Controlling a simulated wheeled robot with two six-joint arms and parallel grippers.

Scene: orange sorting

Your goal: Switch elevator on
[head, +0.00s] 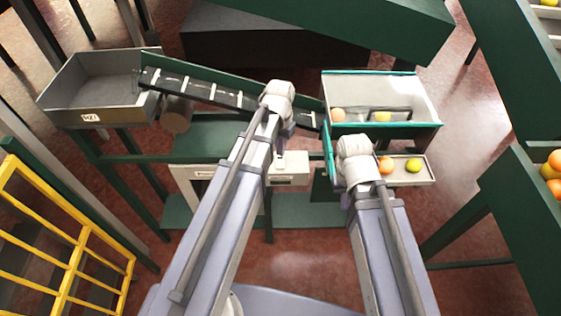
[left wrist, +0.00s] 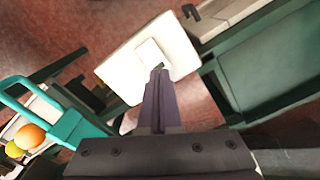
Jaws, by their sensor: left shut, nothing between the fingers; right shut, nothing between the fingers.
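The elevator is a dark cleated belt (head: 228,97) sloping between the grey bin and the glass-topped box. A white switch panel (head: 291,170) stands under its lower end; in the left wrist view this white plate (left wrist: 118,72) carries a raised square button (left wrist: 150,53). My left gripper (head: 280,150) is shut and empty over the panel. In the left wrist view its fingertips (left wrist: 159,72) overlap the button's lower edge; I cannot tell whether they touch it. My right gripper (head: 346,186) is shut and empty beside the small fruit tray, its fingers mostly hidden by my wrist.
A grey bin (head: 62,92) stands at the left end of the belt. A glass-topped box (head: 425,101) is at its right end, above a tray (head: 425,178) with oranges and a yellow-green fruit. Yellow railings (head: 70,262) are at the left and green structures at the right.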

